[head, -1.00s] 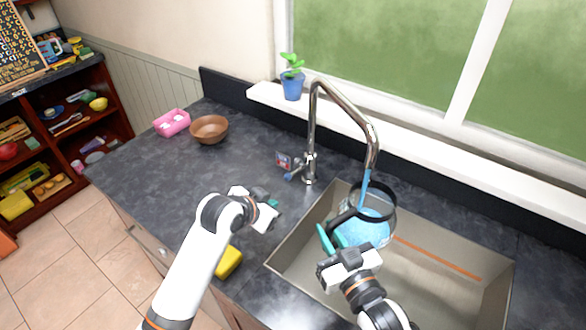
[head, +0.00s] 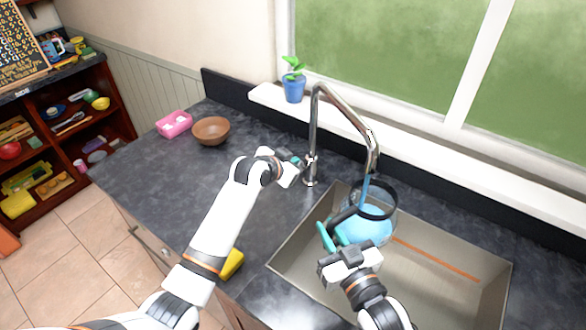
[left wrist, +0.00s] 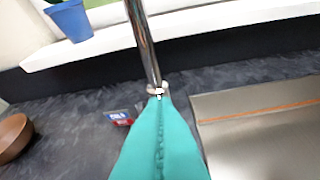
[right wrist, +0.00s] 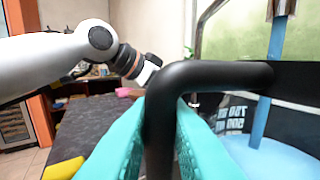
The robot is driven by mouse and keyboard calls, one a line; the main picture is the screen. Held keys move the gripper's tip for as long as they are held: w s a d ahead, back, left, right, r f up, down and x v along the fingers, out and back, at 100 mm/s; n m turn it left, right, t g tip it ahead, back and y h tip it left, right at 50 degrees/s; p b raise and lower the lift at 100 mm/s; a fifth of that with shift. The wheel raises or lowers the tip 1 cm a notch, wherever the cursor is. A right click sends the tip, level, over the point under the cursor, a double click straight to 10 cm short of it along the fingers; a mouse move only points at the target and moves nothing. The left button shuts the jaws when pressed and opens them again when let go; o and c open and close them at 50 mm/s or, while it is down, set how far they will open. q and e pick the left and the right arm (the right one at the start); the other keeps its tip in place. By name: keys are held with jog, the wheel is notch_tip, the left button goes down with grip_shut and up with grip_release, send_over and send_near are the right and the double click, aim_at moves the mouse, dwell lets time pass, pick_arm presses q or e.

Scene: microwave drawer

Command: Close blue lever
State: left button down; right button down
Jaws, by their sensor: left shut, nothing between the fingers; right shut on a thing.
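The chrome faucet (head: 312,140) stands behind the sink, and a blue stream (head: 365,187) runs from its spout into a glass jug (head: 387,205) holding blue liquid. The blue lever at the faucet's base is hidden behind my left gripper (head: 297,162). That gripper is shut and empty, its teal fingers close to the faucet post. In the left wrist view the shut fingers (left wrist: 158,103) overlap the post's base; contact cannot be told. My right gripper (head: 328,238) is shut on the jug's black handle (right wrist: 158,135) and holds the jug under the spout.
The steel sink (head: 440,290) has room right of the jug. A small red-and-blue label (left wrist: 121,117) is by the faucet base. A brown bowl (head: 211,131), pink container (head: 174,123) and yellow sponge (head: 232,264) lie on the counter. A potted plant (head: 294,88) stands on the sill.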

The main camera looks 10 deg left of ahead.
jog(key=shift+r+p, duration=0.35)
jog(key=shift+r, duration=0.3)
pick_arm(q)
jog(key=f, duration=0.1)
jog(key=w+f+p, duration=0.1)
jog(key=f, duration=0.1)
jog(key=w+f, duration=0.1)
jog(key=shift+f, duration=0.35)
pick_arm(e)
jog(key=shift+r, duration=0.7)
pick_arm(q)
jog(key=shift+s+a+f+p, duration=0.1)
jog(key=shift+a+f+p, duration=0.05)
jog(key=shift+f+p, duration=0.15)
pick_arm(e)
jog(key=shift+r, duration=0.1)
pick_arm(q)
jog(key=shift+f, duration=0.1)
